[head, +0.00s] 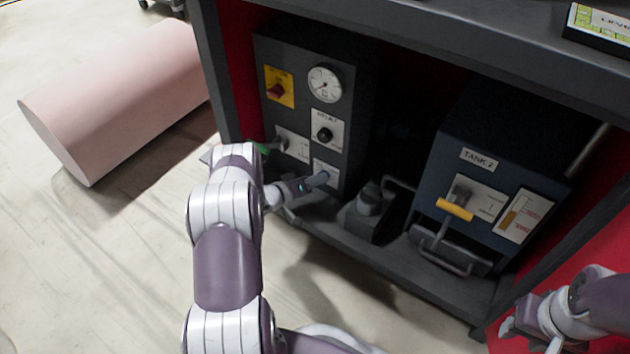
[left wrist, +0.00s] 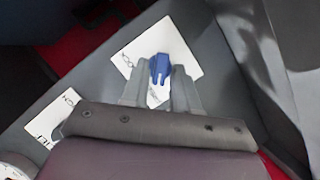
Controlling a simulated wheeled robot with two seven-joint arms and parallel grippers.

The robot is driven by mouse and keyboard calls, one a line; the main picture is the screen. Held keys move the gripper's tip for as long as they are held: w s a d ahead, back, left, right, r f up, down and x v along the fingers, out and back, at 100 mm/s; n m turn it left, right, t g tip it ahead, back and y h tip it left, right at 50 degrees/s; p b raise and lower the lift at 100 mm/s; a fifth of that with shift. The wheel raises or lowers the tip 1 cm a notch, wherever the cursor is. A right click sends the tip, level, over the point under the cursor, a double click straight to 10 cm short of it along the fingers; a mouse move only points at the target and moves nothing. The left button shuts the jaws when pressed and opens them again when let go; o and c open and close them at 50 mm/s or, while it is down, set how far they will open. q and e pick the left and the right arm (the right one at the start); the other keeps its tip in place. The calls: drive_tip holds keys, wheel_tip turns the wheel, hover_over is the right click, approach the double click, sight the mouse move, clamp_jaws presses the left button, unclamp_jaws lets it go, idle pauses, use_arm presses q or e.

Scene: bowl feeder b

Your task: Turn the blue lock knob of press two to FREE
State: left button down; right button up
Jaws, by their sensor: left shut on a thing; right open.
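The blue lock knob (left wrist: 160,69) sits on a white label plate (left wrist: 183,45), seen in the left wrist view. Part of its lettering, ending in "OCK", shows beside the knob. A white line on the knob points toward my gripper's palm. My left gripper (left wrist: 160,82) is shut on the knob, one finger on each side. In the head view, my left gripper (head: 320,180) reaches the low plate (head: 326,170) on the grey control box (head: 345,75) and hides the knob. Which label the white line marks is unclear. My right gripper (head: 532,337) is open and empty at lower right.
The tank 2 box (head: 500,165) with a yellow handle (head: 455,209) stands right. A dark cabinet frame (head: 216,75) surrounds them.

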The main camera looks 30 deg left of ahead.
use_arm(q)
drive_tip(key=shift+w+r, duration=0.15)
drive_tip(key=shift+w, duration=0.05)
drive_tip(key=c, duration=1.3)
unclamp_jaws()
drive_tip(key=shift+o, duration=0.9)
drive_tip(key=shift+s, duration=0.1)
drive_tip(key=p+v, duration=0.7)
drive_tip(key=v, duration=0.5)
drive_tip(key=shift+s, duration=0.25)
drive_tip(key=shift+a, duration=0.1)
